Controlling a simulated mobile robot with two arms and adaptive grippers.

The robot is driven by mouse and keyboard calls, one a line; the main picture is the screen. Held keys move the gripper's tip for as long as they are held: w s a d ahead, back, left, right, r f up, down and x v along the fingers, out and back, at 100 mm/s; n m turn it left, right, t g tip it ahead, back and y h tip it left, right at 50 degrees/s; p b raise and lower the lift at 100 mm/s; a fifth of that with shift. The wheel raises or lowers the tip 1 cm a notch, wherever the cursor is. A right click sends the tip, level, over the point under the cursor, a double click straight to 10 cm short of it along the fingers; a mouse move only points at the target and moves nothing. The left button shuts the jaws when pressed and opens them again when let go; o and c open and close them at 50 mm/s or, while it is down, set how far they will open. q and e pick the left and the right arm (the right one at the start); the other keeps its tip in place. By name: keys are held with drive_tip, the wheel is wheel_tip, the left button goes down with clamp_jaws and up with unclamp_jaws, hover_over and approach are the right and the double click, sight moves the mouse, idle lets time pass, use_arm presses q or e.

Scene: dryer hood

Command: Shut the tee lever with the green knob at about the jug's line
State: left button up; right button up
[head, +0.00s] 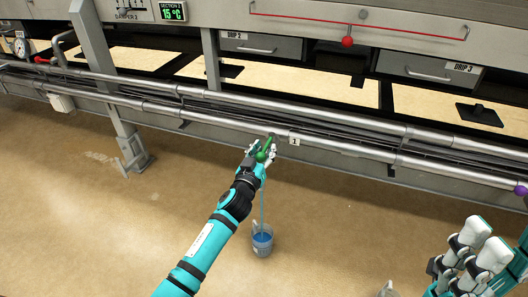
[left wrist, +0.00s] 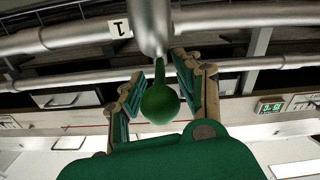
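The tee lever's green knob (head: 261,157) is on the lower pipe, beside a tag marked 1 (head: 294,139). A thin blue stream runs down from there into a clear jug (head: 263,247) on the floor, which holds blue liquid. My left gripper (head: 262,148) is at the lever. In the left wrist view the green knob (left wrist: 160,103) sits between its two fingers (left wrist: 163,88), which stand apart around it; firm contact is not visible. My right gripper (head: 485,243) is low at the right, away from the lever, its two fingers apart and empty.
Long steel pipes (head: 330,115) run across in front of the machine. A grey post (head: 100,75) stands at left. Floor around the jug is mostly clear.

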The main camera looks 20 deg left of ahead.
use_arm(q)
drive_tip(key=shift+c, duration=0.4)
clamp_jaws()
